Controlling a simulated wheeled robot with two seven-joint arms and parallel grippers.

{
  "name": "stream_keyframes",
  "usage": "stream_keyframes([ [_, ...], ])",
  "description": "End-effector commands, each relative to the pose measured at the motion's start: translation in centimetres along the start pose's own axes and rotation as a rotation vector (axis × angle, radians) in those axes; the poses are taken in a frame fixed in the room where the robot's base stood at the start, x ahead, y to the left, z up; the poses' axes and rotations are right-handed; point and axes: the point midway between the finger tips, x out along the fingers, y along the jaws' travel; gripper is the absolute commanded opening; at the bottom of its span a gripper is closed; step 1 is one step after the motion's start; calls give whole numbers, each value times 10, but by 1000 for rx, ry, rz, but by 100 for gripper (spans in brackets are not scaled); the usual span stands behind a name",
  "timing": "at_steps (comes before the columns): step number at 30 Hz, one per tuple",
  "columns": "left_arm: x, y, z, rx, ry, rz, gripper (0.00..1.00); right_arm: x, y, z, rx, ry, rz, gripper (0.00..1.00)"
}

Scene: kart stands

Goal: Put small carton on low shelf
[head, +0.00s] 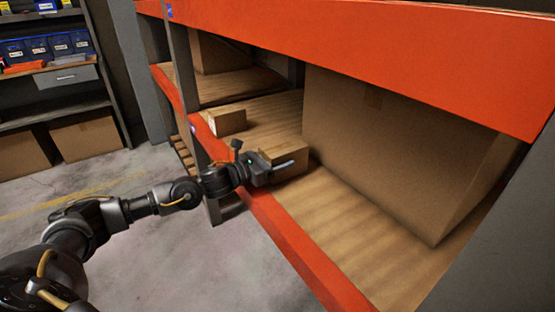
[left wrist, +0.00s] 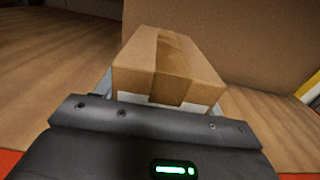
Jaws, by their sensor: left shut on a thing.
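My left gripper (head: 272,170) is shut on a small brown carton (head: 283,154) at the low wooden shelf (head: 335,215) with the orange front beam. In the left wrist view the small carton (left wrist: 165,65) sits between the fingers, its taped top showing and its base partly hidden by the gripper body. It is over the shelf boards, in front of a large carton; whether it touches the boards I cannot tell. My right gripper is not in view.
A large carton (head: 380,140) fills much of the shelf behind. Another small carton (head: 227,121) stands on the shelf further left. Bare boards lie front right. An orange beam (head: 380,45) runs above.

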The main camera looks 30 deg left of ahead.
Motion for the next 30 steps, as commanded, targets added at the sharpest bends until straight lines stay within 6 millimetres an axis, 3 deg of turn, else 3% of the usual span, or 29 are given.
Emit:
stream_keyframes([
  [2,0,0,0,0,-4,0,31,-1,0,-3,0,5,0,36],
  [3,0,0,-2,0,0,0,72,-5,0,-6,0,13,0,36],
  [7,0,0,-1,0,1,0,89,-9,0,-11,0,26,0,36],
  [19,0,0,3,0,1,0,90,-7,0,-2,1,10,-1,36],
  [23,-23,0,-2,1,5,0,90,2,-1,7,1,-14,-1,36],
  [30,-76,0,-3,1,6,0,90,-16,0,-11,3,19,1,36],
])
